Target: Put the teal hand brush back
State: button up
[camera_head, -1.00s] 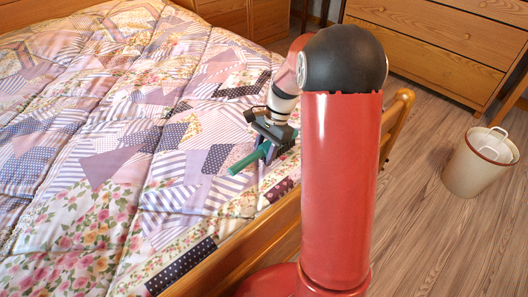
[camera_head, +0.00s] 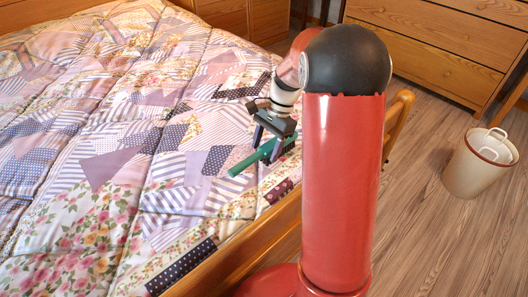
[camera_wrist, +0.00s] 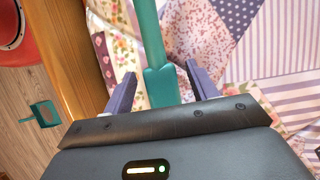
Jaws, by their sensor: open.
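The teal hand brush (camera_head: 247,163) lies on the patchwork quilt near the bed's right edge. My gripper (camera_head: 267,148) is just above it, pointing down, with its fingers apart. In the wrist view the brush's teal handle and wider part (camera_wrist: 157,60) run between the two open fingers of my gripper (camera_wrist: 147,55). The fingers do not appear to grip it. The brush's lower end in that view is hidden behind the gripper body.
The bed's wooden side rail (camera_head: 240,262) runs close beside the brush. A cream bin (camera_head: 480,162) stands at right, below a wooden dresser (camera_head: 440,45). The quilt (camera_head: 70,190) at left is clear.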

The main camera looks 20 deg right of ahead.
jog(key=v, duration=0.9)
jog(key=shift+p, duration=0.35)
jog(key=shift+s+r, duration=0.1)
jog(key=shift+r, duration=0.25)
jog(key=s+a+r+n+t+h, duration=0.1)
jog(key=s+a+r+n+t, duration=0.15)
jog(key=s, duration=0.35)
jog(key=s+a+r+n+t+h, duration=0.1)
jog(key=s+a+r+n+h, duration=0.1)
jog(key=s+a+r+n, duration=0.3)
jog(key=s+f+n+t, duration=0.1)
jog(key=s+n+t, duration=0.1)
jog(key=s, duration=0.3)
jog(key=s+a+f+n+t+h, duration=0.1)
jog(key=s+n, duration=0.3)
jog(key=s, duration=0.2)
jog(key=shift+s+a+f+t, duration=0.25)
jog(key=shift+s+f+t, duration=0.05)
jog(key=shift+t, duration=0.05)
